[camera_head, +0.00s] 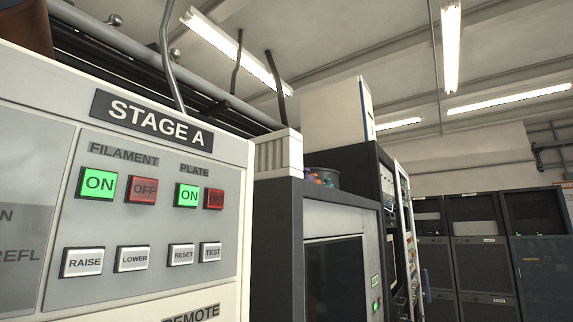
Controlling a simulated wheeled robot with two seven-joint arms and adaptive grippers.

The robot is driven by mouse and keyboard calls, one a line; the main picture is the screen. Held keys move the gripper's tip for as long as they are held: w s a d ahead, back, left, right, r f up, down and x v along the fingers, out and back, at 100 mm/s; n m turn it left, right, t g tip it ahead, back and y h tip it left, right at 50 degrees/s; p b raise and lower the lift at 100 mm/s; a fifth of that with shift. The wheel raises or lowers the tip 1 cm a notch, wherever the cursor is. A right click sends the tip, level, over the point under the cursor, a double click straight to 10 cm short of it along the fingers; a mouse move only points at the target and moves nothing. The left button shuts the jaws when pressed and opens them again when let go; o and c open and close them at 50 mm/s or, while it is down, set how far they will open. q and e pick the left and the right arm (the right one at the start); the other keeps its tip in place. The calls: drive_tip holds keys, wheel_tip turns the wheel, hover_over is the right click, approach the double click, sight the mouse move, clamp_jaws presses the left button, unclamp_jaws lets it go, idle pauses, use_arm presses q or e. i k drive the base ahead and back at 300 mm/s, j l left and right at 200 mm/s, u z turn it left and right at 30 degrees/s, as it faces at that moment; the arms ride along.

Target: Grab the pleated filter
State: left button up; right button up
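A white block with vertical pleats, which looks like the pleated filter (278,155), sits on top of the dark rack (275,222), just right of the STAGE A cabinet. Its left part is partly hidden behind the cabinet's edge. Neither of my grippers shows in this view.
The STAGE A cabinet (150,225) fills the left, with lit green ON buttons. A dark round container (324,176) with colourful items stands right of the filter, before a tall pale box (333,112). Pipes and cables (215,92) run behind. Dark racks (480,260) stand at the far right.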

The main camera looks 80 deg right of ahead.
sight(278, 153)
drive_tip(key=z, duration=2.35)
